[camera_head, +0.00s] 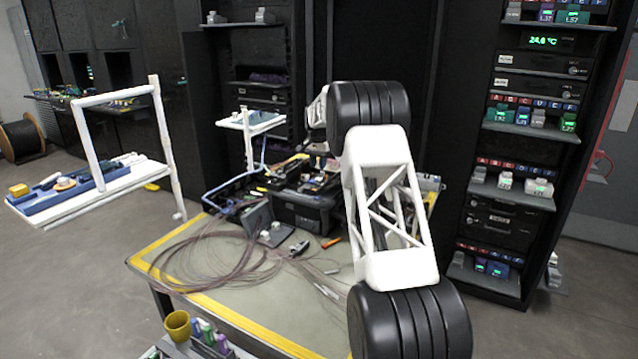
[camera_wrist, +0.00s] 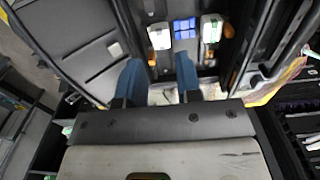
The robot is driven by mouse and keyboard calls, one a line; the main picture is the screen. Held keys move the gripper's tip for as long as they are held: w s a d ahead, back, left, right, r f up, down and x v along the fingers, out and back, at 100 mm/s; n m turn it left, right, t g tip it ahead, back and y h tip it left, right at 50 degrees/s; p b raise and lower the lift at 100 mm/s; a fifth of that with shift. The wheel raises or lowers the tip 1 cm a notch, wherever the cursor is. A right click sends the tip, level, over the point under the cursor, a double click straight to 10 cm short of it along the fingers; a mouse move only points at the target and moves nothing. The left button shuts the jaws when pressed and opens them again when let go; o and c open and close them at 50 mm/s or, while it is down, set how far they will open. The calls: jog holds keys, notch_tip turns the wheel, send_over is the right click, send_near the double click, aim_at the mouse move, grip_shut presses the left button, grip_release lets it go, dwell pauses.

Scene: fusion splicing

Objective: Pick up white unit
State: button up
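In the wrist view, two small white units, a left one (camera_wrist: 159,38) and a right one (camera_wrist: 211,30), sit in a dark open-topped case (camera_wrist: 90,55). A blue lit panel (camera_wrist: 184,28) lies between them. My gripper (camera_wrist: 158,62) is open, its two blue fingers spread and pointing into the case. The left white unit shows just beyond the gap between the fingertips. I see nothing held, and I cannot tell whether the fingers touch anything. In the head view my arm covers part of the table, and my fingers cannot be made out.
The yellow-edged table (camera_head: 215,270) carries loose fibre coils (camera_head: 200,265), a black toolbox (camera_head: 305,210) and small tools. A rack (camera_head: 510,160) at the right holds other small white units (camera_head: 540,187). A yellow cup (camera_head: 177,325) stands at the front. The table's front left is mostly flat.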

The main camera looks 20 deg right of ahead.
aim_at(318, 179)
jog(key=shift+f, duration=0.7)
jog(key=shift+f, duration=0.15)
jog(key=shift+f, duration=2.45)
jog(key=shift+c, duration=0.5)
jog(key=c, duration=0.5)
